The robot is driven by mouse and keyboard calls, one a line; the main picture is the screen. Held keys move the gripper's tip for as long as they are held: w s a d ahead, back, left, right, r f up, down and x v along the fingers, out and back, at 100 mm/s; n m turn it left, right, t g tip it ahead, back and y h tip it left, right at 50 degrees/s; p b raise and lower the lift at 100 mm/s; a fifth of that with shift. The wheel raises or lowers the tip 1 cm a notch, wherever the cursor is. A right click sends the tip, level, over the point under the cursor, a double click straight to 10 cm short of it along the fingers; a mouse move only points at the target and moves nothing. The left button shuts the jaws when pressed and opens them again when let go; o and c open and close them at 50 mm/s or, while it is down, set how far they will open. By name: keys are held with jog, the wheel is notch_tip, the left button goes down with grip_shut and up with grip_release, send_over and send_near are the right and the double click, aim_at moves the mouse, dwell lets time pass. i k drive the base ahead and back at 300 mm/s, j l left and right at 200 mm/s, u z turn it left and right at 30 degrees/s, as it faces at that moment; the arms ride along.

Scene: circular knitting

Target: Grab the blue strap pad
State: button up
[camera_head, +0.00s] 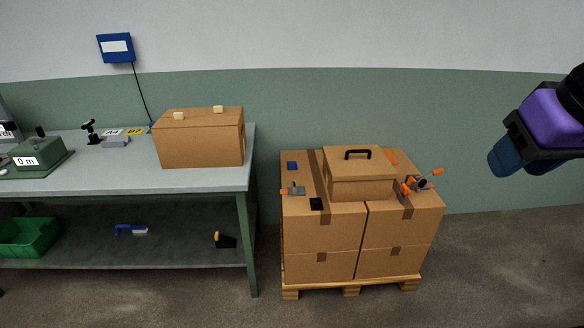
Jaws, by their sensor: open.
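The blue strap pad (292,165) is a small flat blue square. It lies on top of the stacked cardboard boxes (305,230), near their back left corner, left of the brown packing tape strip. My gripper (507,160) is at the right edge of the view, purple and black with dark blue fingers. It is open and empty, in the air well to the right of the pad, with the smaller box between them in the picture.
A smaller box with a black handle (358,153) stands on the stack. A grey-orange tool (296,190), a black pad (316,204) and an orange-handled tool (415,184) lie around it. A pallet (351,289) carries the stack. A workbench (200,180) stands left.

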aim_at(291, 165)
jog(key=i+j, duration=0.2)
jog(key=i, duration=0.35)
jog(key=i+j, duration=0.15)
jog(key=i, duration=0.4)
jog(key=i+j, duration=0.2)
jog(key=i, duration=0.3)
jog(key=i+j, duration=0.2)
jog(key=i, duration=0.35)
